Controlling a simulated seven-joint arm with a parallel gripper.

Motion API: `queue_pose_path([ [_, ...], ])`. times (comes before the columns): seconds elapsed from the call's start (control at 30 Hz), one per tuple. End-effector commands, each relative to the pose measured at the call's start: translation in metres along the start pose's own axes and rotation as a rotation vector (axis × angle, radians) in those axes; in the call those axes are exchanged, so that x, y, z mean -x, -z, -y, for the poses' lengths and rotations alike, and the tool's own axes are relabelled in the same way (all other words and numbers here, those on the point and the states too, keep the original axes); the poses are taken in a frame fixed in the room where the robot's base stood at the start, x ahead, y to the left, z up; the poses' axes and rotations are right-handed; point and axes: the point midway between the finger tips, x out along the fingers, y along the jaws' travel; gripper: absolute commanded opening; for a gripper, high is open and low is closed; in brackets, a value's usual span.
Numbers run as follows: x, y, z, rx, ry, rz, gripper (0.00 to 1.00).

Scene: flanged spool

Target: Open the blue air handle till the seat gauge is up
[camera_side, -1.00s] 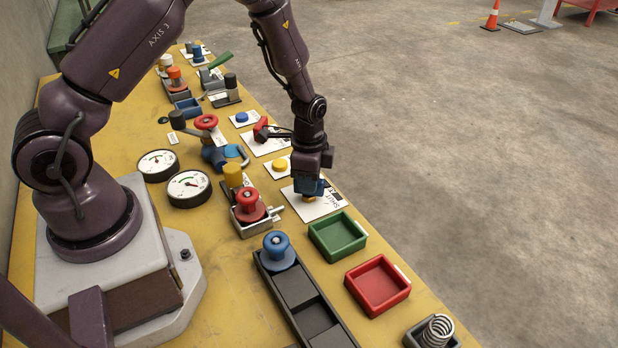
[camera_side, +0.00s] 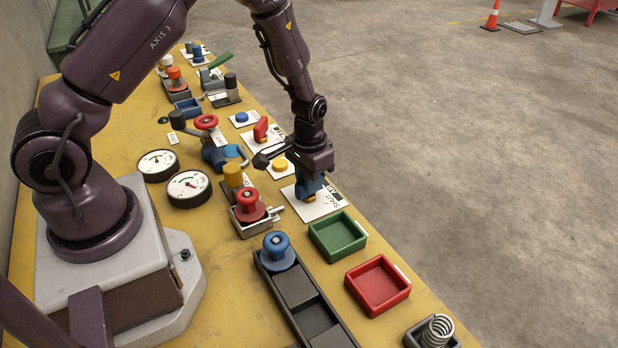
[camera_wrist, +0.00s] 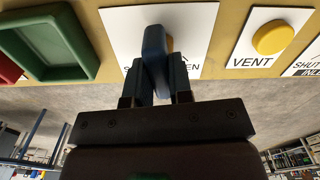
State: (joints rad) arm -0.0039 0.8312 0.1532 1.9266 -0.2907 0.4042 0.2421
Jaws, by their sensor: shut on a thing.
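The blue handle (camera_wrist: 156,48) stands on a white plate (camera_wrist: 115,20) marked with SHUT and OPEN lettering, partly hidden. In the wrist view it sits between my gripper's two fingers (camera_wrist: 159,80), which are shut on it. In the side view my gripper (camera_side: 309,186) points down over the plate (camera_side: 325,205), and the fingers mostly hide the handle. Two round white dial gauges, one nearer the arm's front (camera_side: 188,187) and one behind it (camera_side: 158,165), lie left of the handle. I cannot tell which is the seat gauge, and their markings are too small to read.
A yellow button (camera_side: 280,164) marked VENT and a red handle (camera_side: 261,129) lie behind my gripper. A red-knobbed fixture (camera_side: 248,206) stands to its left. A green tray (camera_side: 338,236) and a red tray (camera_side: 378,284) sit in front, near the table's right edge.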

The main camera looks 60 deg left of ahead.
Motion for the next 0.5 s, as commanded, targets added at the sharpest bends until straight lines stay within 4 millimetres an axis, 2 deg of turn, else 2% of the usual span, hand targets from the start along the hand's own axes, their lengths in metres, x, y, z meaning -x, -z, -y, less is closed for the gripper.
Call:
queue_pose_path([
  [0.5,0.0008,-0.0007,-0.0003,0.455,0.0,0.003,0.0],
])
